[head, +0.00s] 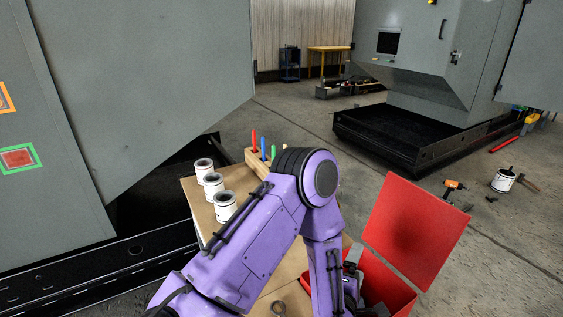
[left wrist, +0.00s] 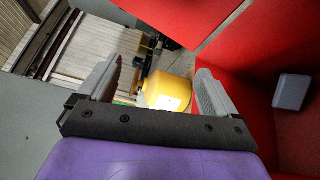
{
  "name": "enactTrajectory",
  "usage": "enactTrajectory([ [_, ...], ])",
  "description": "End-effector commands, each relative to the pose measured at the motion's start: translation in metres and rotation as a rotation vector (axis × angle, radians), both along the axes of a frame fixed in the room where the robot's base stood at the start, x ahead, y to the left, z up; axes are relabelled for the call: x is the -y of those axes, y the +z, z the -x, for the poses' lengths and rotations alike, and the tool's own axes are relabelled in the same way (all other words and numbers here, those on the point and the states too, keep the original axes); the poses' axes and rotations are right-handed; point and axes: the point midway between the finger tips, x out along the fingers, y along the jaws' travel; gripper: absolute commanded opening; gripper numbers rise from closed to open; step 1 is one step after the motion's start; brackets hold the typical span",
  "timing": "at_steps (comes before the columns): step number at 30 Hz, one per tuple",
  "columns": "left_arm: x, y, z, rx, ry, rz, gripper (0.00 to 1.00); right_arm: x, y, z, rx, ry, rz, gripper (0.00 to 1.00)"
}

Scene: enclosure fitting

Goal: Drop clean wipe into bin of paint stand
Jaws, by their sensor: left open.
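The paint stand (head: 203,238) has a light brown top. A red bin (head: 397,290) with a raised red lid (head: 417,226) is at its right side; the bin's red inside also shows in the left wrist view (left wrist: 258,115). My left gripper (head: 352,268) is at the bin's left part, partly hidden by my purple arm.
Several white paint cans (head: 213,184) stand on the top's left side. A wooden rack (head: 255,163) holds coloured tools behind my arm. A grey enclosure (head: 140,80) stands close at left. Open floor lies to the right, with another can (head: 503,181) and tools.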

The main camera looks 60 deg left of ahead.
Motion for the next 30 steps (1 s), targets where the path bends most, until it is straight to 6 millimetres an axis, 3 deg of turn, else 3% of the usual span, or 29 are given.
enactTrajectory([
  [4,0.010,-0.003,0.017,-0.002,-0.007,-0.001,0.92,0.000,-0.009,0.000,0.000,0.000,0.000,0.43],
  [11,0.034,-0.003,0.067,-0.002,-0.007,-0.002,0.92,0.000,-0.027,0.000,0.000,0.000,0.000,0.43],
  [15,0.043,0.003,0.087,-0.003,-0.006,-0.003,0.92,0.000,-0.017,0.000,0.000,0.000,0.000,0.43],
  [30,0.045,0.002,0.094,0.000,0.000,0.000,0.92,0.000,-0.017,0.000,0.000,0.000,0.000,0.43],
])
